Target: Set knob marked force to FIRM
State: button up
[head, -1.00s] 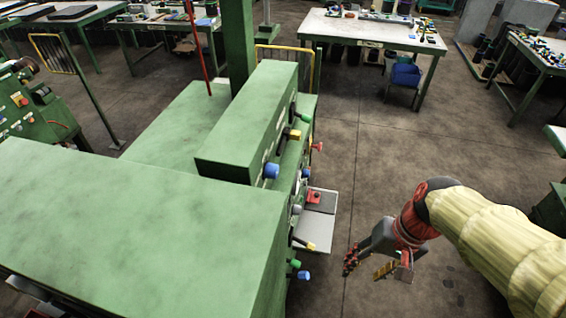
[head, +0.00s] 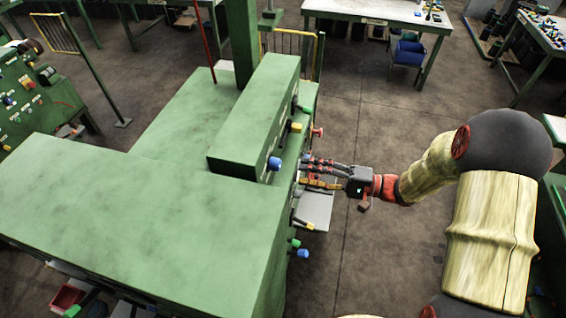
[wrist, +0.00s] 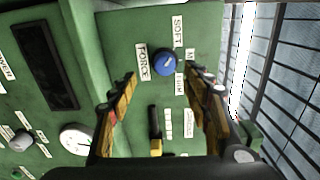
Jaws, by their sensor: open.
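The force knob (wrist: 165,62) is a round blue knob on the green panel in the wrist view. A FORCE label (wrist: 142,62) is to its left and a SOFT label (wrist: 178,30) above right. A label below right (wrist: 179,84) seems to read FIRM; another at right is partly hidden by a finger. The knob's pale mark slants toward upper right. My gripper (wrist: 161,74) is open, its fingers on either side below the knob, seemingly not touching it. In the head view my gripper (head: 304,172) is at the machine's right face, where I cannot make out this knob.
A black and yellow lever (wrist: 155,130) is below the knob between my fingers. A gauge (wrist: 76,138) and a grey knob (wrist: 21,140) are at left.

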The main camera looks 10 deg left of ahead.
aim_at(275, 165)
jog(key=w+a+p, duration=0.1)
jog(key=a, duration=0.6)
jog(key=shift+w+a+r+p, duration=0.3)
jog(key=shift+a, duration=0.05)
jog(key=shift+c, duration=1)
jog(key=c, duration=1)
